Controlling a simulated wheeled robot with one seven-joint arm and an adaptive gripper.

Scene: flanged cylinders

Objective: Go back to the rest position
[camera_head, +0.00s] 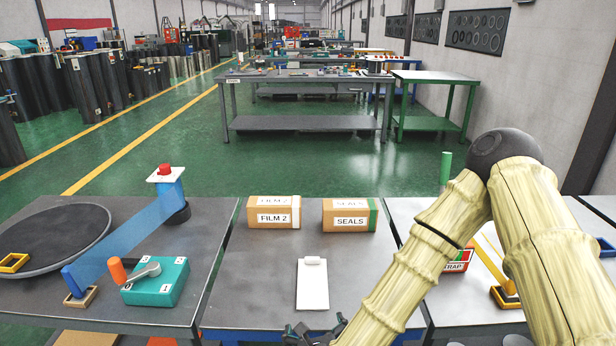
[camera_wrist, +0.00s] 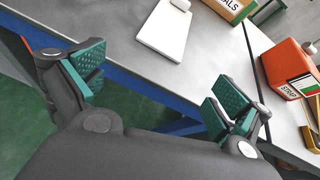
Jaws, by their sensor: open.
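My gripper (camera_wrist: 155,88) is open in the wrist view, its two teal-padded fingers wide apart with nothing between them. Its fingers are over the front edge of the middle table, with the green floor and blue frame below. In the head view only the dark tip of my gripper (camera_head: 315,332) shows at the bottom edge, below the white clipboard. My arm, in a pale bamboo-like cover, rises at the right and hides part of the right table.
The clipboard (camera_head: 312,284) lies on the middle table (camera_head: 255,262). Boxes marked FILM Z (camera_head: 273,213) and SEALS (camera_head: 350,215) stand at its back. A teal box with a lever (camera_head: 155,282) and a round dark plate (camera_head: 50,237) are on the left table. A red strap box (camera_wrist: 287,68) is at right.

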